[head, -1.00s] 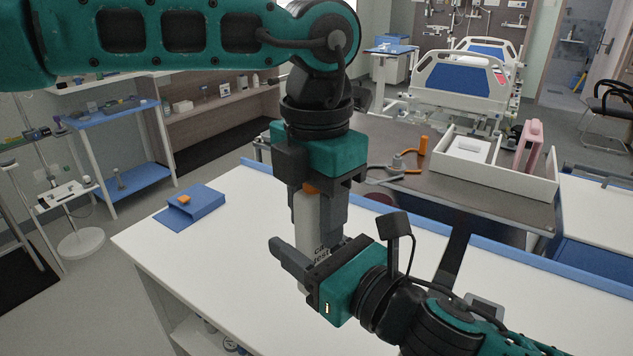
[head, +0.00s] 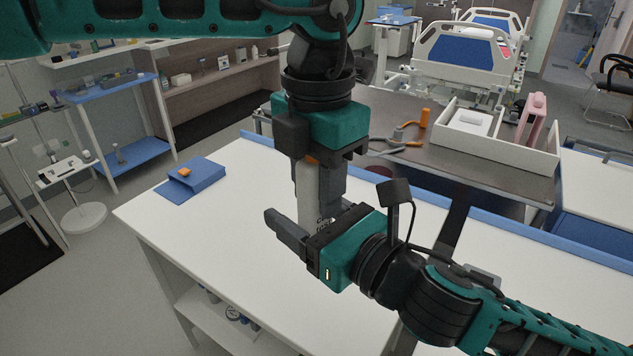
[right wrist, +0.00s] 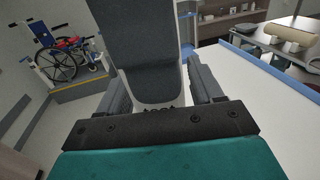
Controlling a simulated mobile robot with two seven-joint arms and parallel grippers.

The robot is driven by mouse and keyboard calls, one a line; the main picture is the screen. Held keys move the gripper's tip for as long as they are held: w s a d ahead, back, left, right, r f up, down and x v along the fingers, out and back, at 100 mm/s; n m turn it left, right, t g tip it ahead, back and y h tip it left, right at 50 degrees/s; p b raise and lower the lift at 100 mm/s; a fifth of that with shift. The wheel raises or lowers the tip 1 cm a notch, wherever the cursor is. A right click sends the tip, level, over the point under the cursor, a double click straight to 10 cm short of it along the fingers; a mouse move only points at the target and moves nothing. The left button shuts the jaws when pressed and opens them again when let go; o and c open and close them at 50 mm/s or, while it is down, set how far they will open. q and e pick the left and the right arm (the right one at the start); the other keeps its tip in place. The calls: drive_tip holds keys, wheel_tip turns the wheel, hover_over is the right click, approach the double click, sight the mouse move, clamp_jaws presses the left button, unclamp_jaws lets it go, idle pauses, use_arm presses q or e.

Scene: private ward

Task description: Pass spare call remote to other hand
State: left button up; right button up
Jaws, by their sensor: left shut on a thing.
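The spare call remote (head: 308,190) is a pale upright handset with dark lettering near its lower end. My left gripper (head: 320,178) comes down from above and is shut on its upper part. My right gripper (head: 318,225) reaches in from the lower right, with its fingers either side of the remote's lower end. In the right wrist view, a dark grey panel, seemingly a left gripper finger, covers most of the remote, whose pale lower edge (right wrist: 158,101) shows. The right fingers (right wrist: 160,88) stand apart with a gap beside the remote, so they look open.
The white counter (head: 230,240) below is mostly clear, with a blue box (head: 205,176) at its left. Behind are a grey table (head: 400,165) with a white tray (head: 545,162), and a hospital bed (head: 460,55). A wheelchair (right wrist: 65,55) shows in the right wrist view.

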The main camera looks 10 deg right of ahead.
sight(323, 226)
drive_tip(key=shift+o, duration=0.9)
drive_tip(key=v, duration=0.7)
drive_tip(key=shift+s+d, duration=0.15)
drive_tip(key=shift+d, duration=0.05)
